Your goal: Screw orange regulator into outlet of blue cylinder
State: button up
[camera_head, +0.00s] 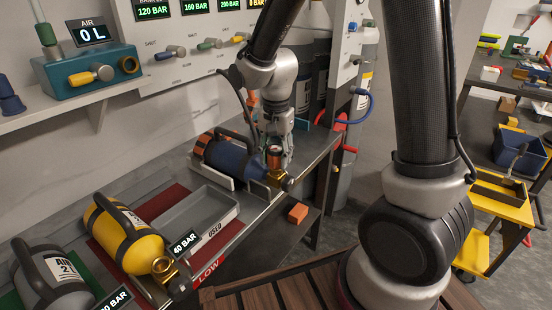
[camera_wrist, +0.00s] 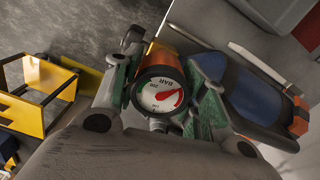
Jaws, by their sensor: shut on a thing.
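The blue cylinder (camera_head: 228,157) lies on its side in a cradle at the far end of the bench, with an orange band at its left end. Its brass valve (camera_head: 285,182) is at the right end. My gripper (camera_head: 276,152) is above the valve, shut on the orange regulator (camera_head: 274,158). In the wrist view, the regulator (camera_wrist: 158,55) sits between my gripper's green-padded fingers (camera_wrist: 160,100), its round white gauge with a red needle facing the camera. The blue cylinder (camera_wrist: 238,88) is beside it on the right. Whether the regulator touches the outlet is hidden.
A yellow cylinder (camera_head: 128,240) and a grey cylinder (camera_head: 52,275) lie nearer on the bench. A grey tray (camera_head: 195,215) marked USED sits between the yellow and blue cylinders. An orange block (camera_head: 298,213) is below the bench edge. A wall panel with valves stands behind.

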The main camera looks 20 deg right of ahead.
jog(key=o, duration=1.2)
